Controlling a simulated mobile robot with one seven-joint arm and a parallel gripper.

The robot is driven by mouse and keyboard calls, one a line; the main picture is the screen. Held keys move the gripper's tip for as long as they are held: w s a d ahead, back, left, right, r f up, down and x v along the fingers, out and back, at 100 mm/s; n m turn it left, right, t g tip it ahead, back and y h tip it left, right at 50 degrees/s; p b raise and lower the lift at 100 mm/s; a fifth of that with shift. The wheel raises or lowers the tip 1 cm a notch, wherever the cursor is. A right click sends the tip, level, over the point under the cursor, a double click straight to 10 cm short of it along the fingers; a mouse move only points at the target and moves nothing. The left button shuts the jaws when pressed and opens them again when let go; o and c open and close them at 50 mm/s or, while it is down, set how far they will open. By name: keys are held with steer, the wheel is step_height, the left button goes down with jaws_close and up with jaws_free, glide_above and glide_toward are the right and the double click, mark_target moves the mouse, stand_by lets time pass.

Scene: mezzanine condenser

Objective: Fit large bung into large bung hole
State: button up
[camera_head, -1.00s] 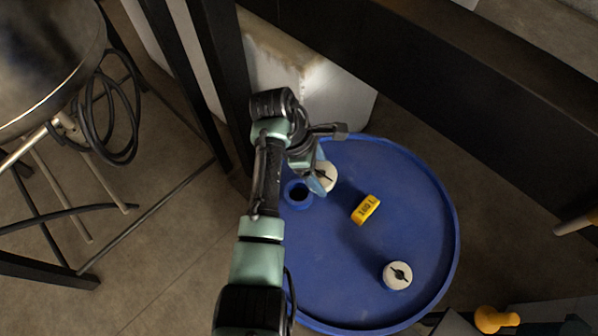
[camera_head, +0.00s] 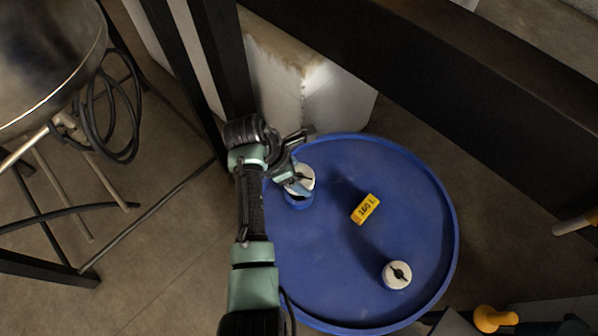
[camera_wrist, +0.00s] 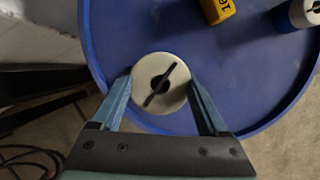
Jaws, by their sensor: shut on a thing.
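A white round bung with a dark bar across its top shows in the head view (camera_head: 301,178) and in the wrist view (camera_wrist: 159,83). My gripper (camera_head: 296,186) is shut on this bung, with its two blue fingers on opposite sides of it in the wrist view (camera_wrist: 160,98). The bung is over the blue collar of the bung hole (camera_head: 298,201) at the upper left of the blue drum (camera_head: 340,270). The bung covers most of the hole. I cannot tell whether it sits in the hole or just above it.
A second white bung (camera_head: 397,274) sits at the drum's lower right. A yellow "160 L" label block (camera_head: 365,209) lies near the middle. A black post (camera_head: 215,60) and a white container (camera_head: 300,75) stand close behind. A dark beam (camera_head: 430,75) runs across the upper right.

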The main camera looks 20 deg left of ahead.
step_height(320, 180, down, 6)
steer(key=b, duration=0.2)
steer(key=shift+r+b, duration=0.25)
steer(key=shift+b, duration=0.15)
steer(key=shift+f, duration=0.1)
steer(key=o, duration=1.2)
steer(key=shift+s, duration=0.1)
steer(key=shift+c, duration=0.2)
steer(key=shift+o, duration=0.4)
steer(key=shift+s+d+f, duration=0.1)
steer(key=shift+f, duration=0.1)
steer(key=v, duration=1.3)
steer(key=shift+w+r, duration=0.3)
steer(key=shift+r, duration=0.15)
